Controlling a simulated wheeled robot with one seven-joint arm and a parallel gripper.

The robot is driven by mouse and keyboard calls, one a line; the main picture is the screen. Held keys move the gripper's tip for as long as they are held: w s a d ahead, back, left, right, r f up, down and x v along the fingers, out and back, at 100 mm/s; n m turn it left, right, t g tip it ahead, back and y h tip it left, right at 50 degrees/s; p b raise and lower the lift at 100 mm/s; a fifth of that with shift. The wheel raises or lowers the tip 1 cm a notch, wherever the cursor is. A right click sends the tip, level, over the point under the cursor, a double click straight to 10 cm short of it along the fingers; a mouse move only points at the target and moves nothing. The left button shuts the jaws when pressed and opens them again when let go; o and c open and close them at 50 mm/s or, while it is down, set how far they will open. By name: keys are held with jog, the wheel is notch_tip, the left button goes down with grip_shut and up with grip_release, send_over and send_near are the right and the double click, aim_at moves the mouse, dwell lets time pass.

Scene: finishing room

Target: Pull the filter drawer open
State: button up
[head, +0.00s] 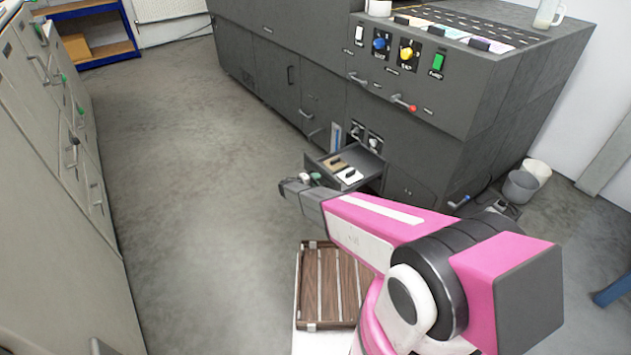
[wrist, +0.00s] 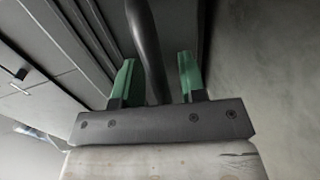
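The filter drawer (head: 367,161) stands pulled out from the lower front of the dark grey machine (head: 430,150). A tan piece and a white piece, each with a black grip, lie in it. My gripper (head: 309,178) is at the drawer's front left, and my pink arm hides part of the machine below. In the wrist view, the green fingertips of my gripper (wrist: 157,85) are apart. A dark curved bar (wrist: 146,45), which looks like a handle, runs between them. It lies nearer the left finger, with a gap to the right one.
A slatted wooden tray (head: 330,285) lies on a white surface below my arm. Grey cabinets (head: 60,130) with handles line the left. The floor (head: 190,150) between cabinets and machine is clear.

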jog(key=v, duration=1.1)
jog(key=shift+d, duration=0.1)
jog(key=s+d+r+m+g+y, duration=0.1)
jog(key=s+d+r+m+g, duration=0.15)
jog(key=s+d+r, duration=0.35)
jog(key=s+d+r+m+g+y, duration=0.1)
jog(key=s+d+r+g+y, duration=0.2)
jog(key=d, duration=0.5)
jog(key=s+d+r+m+g, duration=0.1)
jog(key=s+d+r+g, duration=0.25)
jog(key=d+r, duration=0.4)
jog(key=s+d+r+m+y, duration=0.1)
jog(key=s+d+r+y, duration=0.2)
jog(key=s+r, duration=0.3)
jog(key=s+d+r+m+y, duration=0.1)
jog(key=s+d+r+y, duration=0.2)
jog(key=s, duration=0.7)
notch_tip(320, 180, up, 4)
jog(key=y, duration=0.2)
jog(key=shift+d+f+m+y, duration=0.25)
jog(key=shift+d+m+y, duration=0.05)
jog(key=shift+m, duration=0.05)
